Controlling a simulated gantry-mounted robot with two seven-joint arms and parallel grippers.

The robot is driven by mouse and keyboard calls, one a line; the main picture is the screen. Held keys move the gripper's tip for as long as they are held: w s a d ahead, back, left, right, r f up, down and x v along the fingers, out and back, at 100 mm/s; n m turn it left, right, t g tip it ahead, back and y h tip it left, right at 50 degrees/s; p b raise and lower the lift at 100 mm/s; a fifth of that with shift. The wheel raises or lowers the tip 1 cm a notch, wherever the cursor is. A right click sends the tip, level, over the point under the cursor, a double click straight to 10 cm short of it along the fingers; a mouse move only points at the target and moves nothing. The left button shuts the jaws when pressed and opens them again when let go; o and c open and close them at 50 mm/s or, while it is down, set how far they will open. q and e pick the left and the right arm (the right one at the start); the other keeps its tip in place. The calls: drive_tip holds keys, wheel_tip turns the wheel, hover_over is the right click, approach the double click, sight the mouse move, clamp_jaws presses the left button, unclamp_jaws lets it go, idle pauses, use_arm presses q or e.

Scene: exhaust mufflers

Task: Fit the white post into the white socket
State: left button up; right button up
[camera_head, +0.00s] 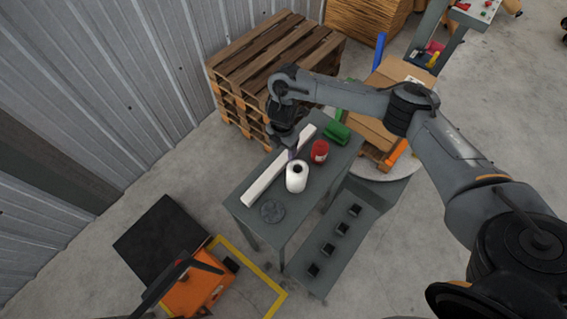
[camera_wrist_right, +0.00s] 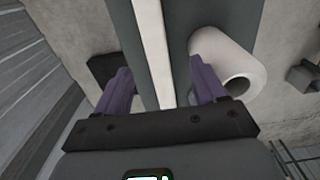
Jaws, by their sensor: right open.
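A long white square bar, which looks like the white post (camera_head: 266,179), lies along the left side of the grey table. A short white hollow cylinder, which looks like the white socket (camera_head: 297,178), stands beside it with its dark round hole facing up. My right gripper (camera_head: 291,153) is over the table at the bar. In the right wrist view, its purple fingers (camera_wrist_right: 164,88) are open, with the bar (camera_wrist_right: 153,50) running between them. The cylinder (camera_wrist_right: 225,62) is right beside the right finger, which hides part of it. I cannot tell whether they touch. My left gripper is not in view.
The grey table (camera_head: 303,208) also holds a red can (camera_head: 319,151), a green object (camera_head: 337,132) and a flat grey disc (camera_head: 272,211). Wooden pallets (camera_head: 275,60) stand behind. A lower shelf (camera_head: 331,247) with several black blocks is in front. Orange equipment (camera_head: 199,289) stands lower left.

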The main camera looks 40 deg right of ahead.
drive_tip(key=b, duration=0.2)
hover_over(281, 160)
drive_tip(key=f, duration=0.5)
drive_tip(key=shift+s, duration=0.4)
drive_tip(key=shift+w+f+p, duration=0.2)
drive_tip(key=shift+f, duration=1.1)
drive_tip(key=shift+w+f+p, duration=0.15)
drive_tip(key=shift+f+p, duration=0.05)
drive_tip(key=shift+f, duration=1.05)
drive_tip(key=c, duration=1.1)
